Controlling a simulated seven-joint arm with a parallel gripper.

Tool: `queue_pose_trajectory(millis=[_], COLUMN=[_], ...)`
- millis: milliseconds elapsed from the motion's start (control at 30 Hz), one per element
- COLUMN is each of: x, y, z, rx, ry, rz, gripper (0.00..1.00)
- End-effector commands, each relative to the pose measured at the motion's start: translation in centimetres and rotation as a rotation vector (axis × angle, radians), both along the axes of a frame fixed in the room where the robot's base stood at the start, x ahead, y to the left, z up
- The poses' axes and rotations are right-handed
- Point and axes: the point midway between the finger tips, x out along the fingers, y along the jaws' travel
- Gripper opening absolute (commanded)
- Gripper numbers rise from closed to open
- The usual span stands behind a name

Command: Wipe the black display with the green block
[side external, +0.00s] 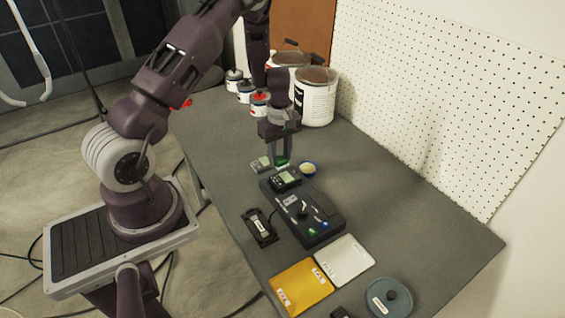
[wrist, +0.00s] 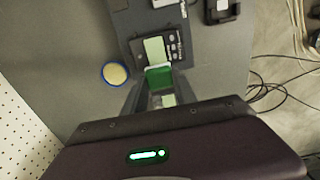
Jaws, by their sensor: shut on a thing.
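The black display (side external: 286,180) is a small dark device with a pale screen and buttons at the far end of a dark panel. It also shows in the wrist view (wrist: 172,44). My gripper (side external: 282,160) points down just beyond the display and is shut on the green block (side external: 282,163). In the wrist view, the green block (wrist: 158,77) sits between the fingers, at the near edge of the pale screen. I cannot tell whether the block touches the display. The fingers hide part of the block.
A grey device (side external: 261,165) lies left of my gripper, and a small blue-rimmed dish (side external: 308,169) lies right. The dark panel (side external: 318,232) with knobs, a black holder (side external: 261,227), a yellow folder (side external: 301,288) and a white one (side external: 344,260) lie nearer. Paint buckets (side external: 316,98) stand behind.

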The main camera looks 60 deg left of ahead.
Motion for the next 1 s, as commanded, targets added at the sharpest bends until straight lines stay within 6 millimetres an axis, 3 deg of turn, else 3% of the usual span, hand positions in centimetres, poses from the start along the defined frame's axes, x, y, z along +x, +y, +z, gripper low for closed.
queue_pose_trajectory(millis=[600,1000], x=[0.0,0.0], y=[0.0,0.0], z=[5.5,6.1], rx=[0.001,0.000], ry=[-0.001,0.001], rz=[0.000,0.000], gripper=[0.00,0.00])
